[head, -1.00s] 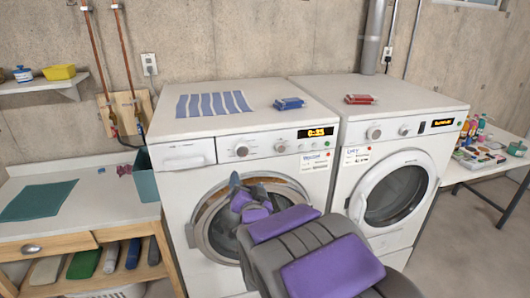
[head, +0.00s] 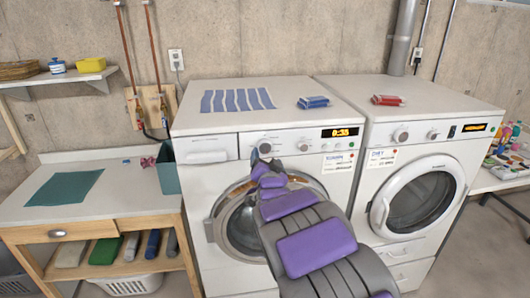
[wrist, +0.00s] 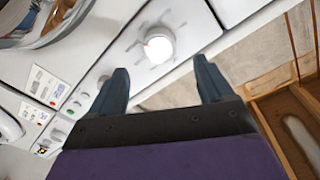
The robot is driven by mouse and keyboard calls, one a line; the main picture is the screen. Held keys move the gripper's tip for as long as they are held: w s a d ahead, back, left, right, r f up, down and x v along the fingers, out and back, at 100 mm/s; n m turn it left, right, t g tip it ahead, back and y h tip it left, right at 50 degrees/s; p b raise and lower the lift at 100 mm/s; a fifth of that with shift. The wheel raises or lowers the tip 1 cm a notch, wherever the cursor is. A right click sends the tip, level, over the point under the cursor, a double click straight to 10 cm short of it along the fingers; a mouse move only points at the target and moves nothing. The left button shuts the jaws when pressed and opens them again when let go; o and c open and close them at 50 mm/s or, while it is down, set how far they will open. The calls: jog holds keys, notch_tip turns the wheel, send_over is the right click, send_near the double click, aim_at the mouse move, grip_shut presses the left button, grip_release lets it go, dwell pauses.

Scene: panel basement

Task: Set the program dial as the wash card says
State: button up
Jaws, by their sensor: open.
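The program dial (head: 265,147) is a round pale knob on the front panel of the left white machine (head: 190,195). In the wrist view the dial (wrist: 158,45) shows whole, with grey marks around it. My gripper (head: 260,160) is raised close to the panel, just below the dial in the head view. In the wrist view its two dark fingers (wrist: 160,66) are open and empty, with the dial beyond and between their tips, apparently not touched. A white card (head: 339,161) is on the left machine's front, right of the dial; its print is too small to read.
A second white machine (head: 480,150) with its own card (head: 381,157) stands at right. A lit display (head: 340,132) is right of the dial. Blue and red packets (head: 313,102) (head: 388,100) lie on top. A workbench (head: 125,180) stands at left.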

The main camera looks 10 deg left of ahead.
aim_at(265, 148)
jog(key=shift+w+a, duration=0.2)
jog(key=shift+w, duration=0.9)
jog(key=shift+w+a, duration=0.2)
jog(key=shift+w, duration=0.9)
jog(key=shift+w+a, duration=0.2)
jog(key=shift+w, duration=0.9)
